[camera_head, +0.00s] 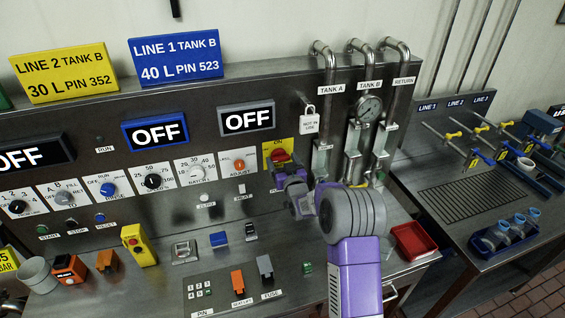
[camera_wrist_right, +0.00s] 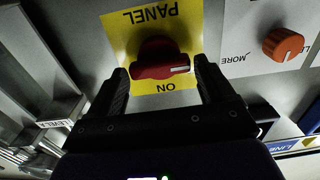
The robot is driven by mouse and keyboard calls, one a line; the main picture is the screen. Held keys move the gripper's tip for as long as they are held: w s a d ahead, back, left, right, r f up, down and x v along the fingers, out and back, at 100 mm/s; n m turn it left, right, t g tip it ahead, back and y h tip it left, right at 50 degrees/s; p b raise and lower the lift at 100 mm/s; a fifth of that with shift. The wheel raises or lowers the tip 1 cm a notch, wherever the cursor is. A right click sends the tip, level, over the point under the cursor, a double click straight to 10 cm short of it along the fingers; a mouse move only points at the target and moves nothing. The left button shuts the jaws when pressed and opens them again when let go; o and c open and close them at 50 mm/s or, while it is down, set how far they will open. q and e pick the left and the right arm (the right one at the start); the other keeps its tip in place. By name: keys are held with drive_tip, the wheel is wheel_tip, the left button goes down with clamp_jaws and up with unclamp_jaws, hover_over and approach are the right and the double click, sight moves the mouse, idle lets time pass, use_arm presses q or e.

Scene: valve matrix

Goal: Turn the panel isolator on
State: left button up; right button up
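The panel isolator is a red knob (camera_head: 279,156) on a yellow plate (camera_head: 268,145), with ON above it in the head view. The right wrist view shows the red knob (camera_wrist_right: 158,61) on its yellow plate (camera_wrist_right: 116,25), upside down. Its bar lies roughly horizontal there, with the white mark at the right end, not at ON. My right gripper (camera_head: 287,172) is at the plate; in the right wrist view its fingers (camera_wrist_right: 161,70) are open, one either side of the knob. Contact cannot be told. My left gripper is not in view.
An orange adjust knob (camera_wrist_right: 284,45) is close beside the plate. The blue-framed display (camera_head: 155,133) and grey-framed display (camera_head: 247,119) read OFF. A red tray (camera_head: 411,241) sits right of my arm on the bench.

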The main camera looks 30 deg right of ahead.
drive_tip(key=c, duration=0.7)
drive_tip(key=shift+f+m+b, duration=0.15)
drive_tip(key=shift+m+b, duration=0.15)
drive_tip(key=shift+b, duration=0.4)
drive_tip(key=m+b, duration=0.3)
drive_tip(key=b, duration=0.2)
drive_tip(key=m+b, duration=0.3)
drive_tip(key=b, duration=0.3)
drive_tip(key=shift+d+f, duration=0.15)
drive_tip(key=shift+f, duration=0.05)
drive_tip(key=m+b, duration=0.8)
drive_tip(key=b, duration=0.2)
drive_tip(key=shift+r+m+b, duration=0.1)
drive_tip(key=shift+m+b, duration=1.15)
drive_tip(key=shift+m, duration=0.35)
drive_tip(key=o, duration=1.1)
